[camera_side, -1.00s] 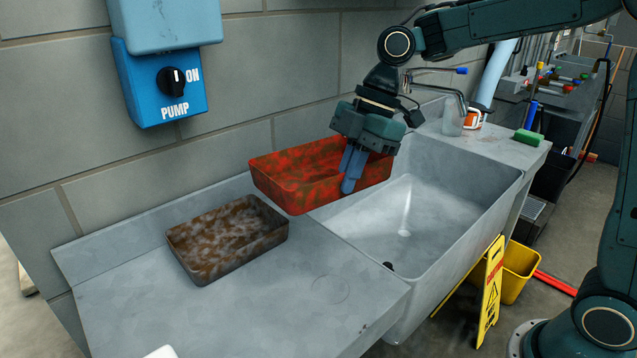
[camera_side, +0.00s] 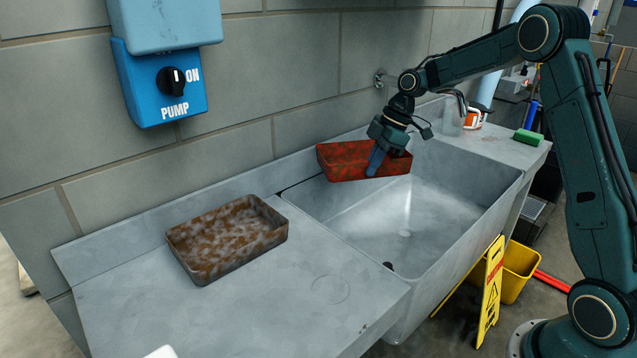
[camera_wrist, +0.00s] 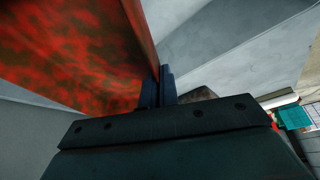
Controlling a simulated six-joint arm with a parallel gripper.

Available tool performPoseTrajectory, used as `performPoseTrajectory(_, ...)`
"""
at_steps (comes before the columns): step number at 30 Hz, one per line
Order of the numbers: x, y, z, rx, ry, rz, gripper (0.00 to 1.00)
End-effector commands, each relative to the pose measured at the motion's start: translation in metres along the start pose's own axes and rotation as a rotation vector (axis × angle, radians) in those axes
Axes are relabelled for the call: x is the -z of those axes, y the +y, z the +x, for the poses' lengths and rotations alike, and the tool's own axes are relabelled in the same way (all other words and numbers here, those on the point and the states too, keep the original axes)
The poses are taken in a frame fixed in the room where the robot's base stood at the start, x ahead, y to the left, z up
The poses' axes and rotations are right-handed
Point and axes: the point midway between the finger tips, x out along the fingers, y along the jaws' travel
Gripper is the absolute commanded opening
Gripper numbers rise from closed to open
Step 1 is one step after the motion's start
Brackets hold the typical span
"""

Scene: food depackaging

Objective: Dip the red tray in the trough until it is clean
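The red tray (camera_side: 345,165) has dark grime patches over its surface. It is over the back of the grey trough (camera_side: 335,228), near the wall. My gripper (camera_side: 375,162) is shut on the tray's near right wall. In the wrist view the fingers (camera_wrist: 158,88) pinch the wall of the red tray (camera_wrist: 75,50). I cannot tell whether the tray touches the trough.
A brown, dirty tray (camera_side: 225,240) sits on the counter (camera_side: 290,310) left of the trough. A blue pump switch (camera_side: 172,82) is on the wall. A green sponge (camera_side: 527,137) and an orange-and-white mug (camera_side: 473,118) are on the right ledge. A yellow sign (camera_side: 490,290) stands in front.

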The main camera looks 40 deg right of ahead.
Motion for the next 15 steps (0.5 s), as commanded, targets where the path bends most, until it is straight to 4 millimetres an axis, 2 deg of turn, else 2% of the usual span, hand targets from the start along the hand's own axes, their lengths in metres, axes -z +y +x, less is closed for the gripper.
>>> performPoseTrajectory(15,-0.0054,0.0033,0.0045,-0.004,0.0,0.007,0.0)
